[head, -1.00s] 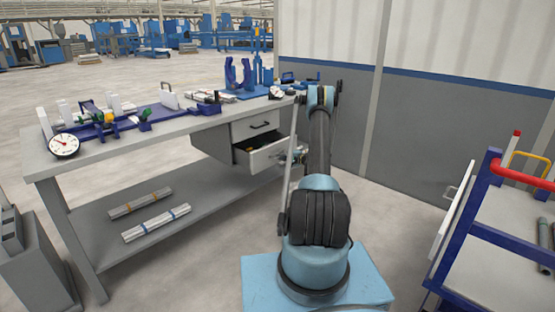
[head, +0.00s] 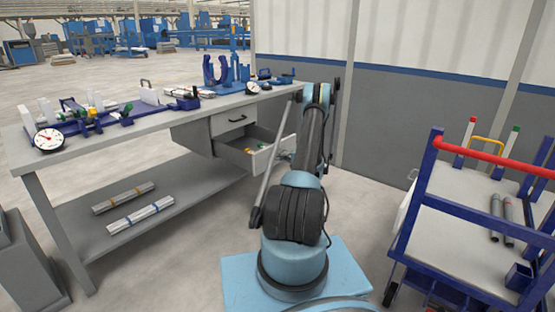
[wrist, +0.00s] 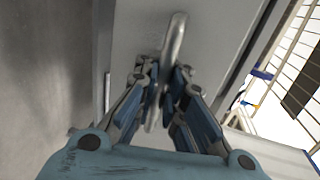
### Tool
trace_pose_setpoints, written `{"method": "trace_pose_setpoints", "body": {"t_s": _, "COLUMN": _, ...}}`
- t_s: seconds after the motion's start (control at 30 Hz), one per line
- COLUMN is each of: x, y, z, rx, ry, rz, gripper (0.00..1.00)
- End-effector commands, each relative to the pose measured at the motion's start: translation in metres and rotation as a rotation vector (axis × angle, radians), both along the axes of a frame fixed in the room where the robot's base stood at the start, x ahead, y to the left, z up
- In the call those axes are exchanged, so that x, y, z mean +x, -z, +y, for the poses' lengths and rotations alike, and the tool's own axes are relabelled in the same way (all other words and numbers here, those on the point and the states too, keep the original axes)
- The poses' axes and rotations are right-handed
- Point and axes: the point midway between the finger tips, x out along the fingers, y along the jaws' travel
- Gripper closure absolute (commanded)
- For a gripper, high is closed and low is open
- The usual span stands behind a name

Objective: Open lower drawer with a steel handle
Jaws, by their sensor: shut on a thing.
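The lower drawer (head: 265,156) under the workbench is pulled out, and its inside with a few small items shows in the head view. Its pale front also fills the middle of the wrist view (wrist: 210,45). The steel handle (wrist: 176,42) is a curved bar on that front. My gripper (wrist: 163,88) is shut on the handle, with one finger on each side of it. In the head view my arm hides the gripper and part of the drawer front.
The upper drawer (head: 236,119) with a dark handle is shut. The workbench top (head: 160,119) carries gauges, clamps and blue fixtures. A blue cart (head: 420,215) with a red bar stands on the right. A grey wall (head: 385,130) is behind my arm.

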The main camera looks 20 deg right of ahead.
Motion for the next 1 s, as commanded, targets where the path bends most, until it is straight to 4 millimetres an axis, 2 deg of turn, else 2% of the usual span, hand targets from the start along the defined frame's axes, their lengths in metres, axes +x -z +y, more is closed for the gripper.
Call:
{"method": "trace_pose_setpoints", "body": {"t_s": 0.37, "x": 0.000, "y": 0.000, "z": -0.006, "rx": -0.002, "ry": 0.007, "rz": 0.000, "gripper": 1.00}}
{"method": "trace_pose_setpoints", "body": {"t_s": 0.4, "x": 0.000, "y": 0.000, "z": -0.006, "rx": -0.002, "ry": 0.008, "rz": 0.000, "gripper": 0.90}}
{"method": "trace_pose_setpoints", "body": {"t_s": 0.5, "x": 0.000, "y": 0.000, "z": -0.006, "rx": -0.002, "ry": 0.008, "rz": 0.000, "gripper": 0.69}}
{"method": "trace_pose_setpoints", "body": {"t_s": 0.83, "x": -0.001, "y": 0.000, "z": -0.004, "rx": -0.001, "ry": 0.005, "rz": -0.001, "gripper": 0.69}}
{"method": "trace_pose_setpoints", "body": {"t_s": 1.0, "x": -0.010, "y": -0.003, "z": -0.012, "rx": 0.000, "ry": 0.007, "rz": 0.000, "gripper": 0.69}}
